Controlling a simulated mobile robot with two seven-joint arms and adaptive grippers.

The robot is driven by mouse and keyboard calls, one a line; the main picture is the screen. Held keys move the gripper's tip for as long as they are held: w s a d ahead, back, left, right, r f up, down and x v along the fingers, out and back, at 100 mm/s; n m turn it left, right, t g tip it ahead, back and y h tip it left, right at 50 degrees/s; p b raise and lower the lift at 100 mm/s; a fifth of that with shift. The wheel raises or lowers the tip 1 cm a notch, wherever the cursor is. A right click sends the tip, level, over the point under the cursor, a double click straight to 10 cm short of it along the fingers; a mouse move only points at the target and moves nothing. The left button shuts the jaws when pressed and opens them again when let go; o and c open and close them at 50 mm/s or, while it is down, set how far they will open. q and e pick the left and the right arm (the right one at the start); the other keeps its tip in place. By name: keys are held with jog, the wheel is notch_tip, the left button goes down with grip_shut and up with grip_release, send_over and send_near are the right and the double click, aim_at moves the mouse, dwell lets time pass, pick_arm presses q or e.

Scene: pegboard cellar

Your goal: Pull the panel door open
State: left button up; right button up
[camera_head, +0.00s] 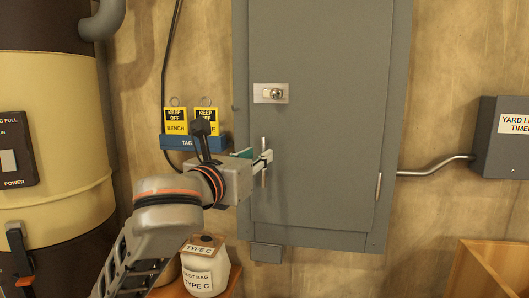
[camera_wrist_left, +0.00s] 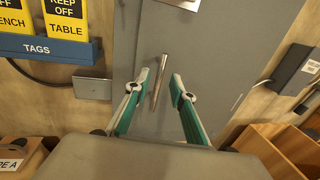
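The grey panel door (camera_head: 320,130) fills the middle of the head view and looks closed in its frame. Its upright bar handle (camera_head: 263,175) is near the door's left edge; it also shows in the wrist view (camera_wrist_left: 159,88). A metal latch plate (camera_head: 270,93) sits above the handle. My left gripper (camera_head: 263,159) reaches in from the left at handle height. In the wrist view its two fingers (camera_wrist_left: 170,78) are apart, with the handle showing between them, nearer the left fingertip. I cannot tell whether either finger touches it. My right gripper is not in view.
A blue tag rack (camera_head: 178,143) with yellow tags hangs left of the panel. A cream and brown drum (camera_head: 60,130) stands far left. A white dust bag container (camera_head: 205,275) is below my arm. A grey box (camera_head: 500,140) and wooden crate (camera_head: 490,270) are at right.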

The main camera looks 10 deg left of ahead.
aim_at(264, 177)
pick_arm(q)
jog(key=w, duration=0.2)
jog(key=w+d, duration=0.1)
jog(key=w, duration=0.1)
jog(key=shift+w, duration=0.2)
grip_shut()
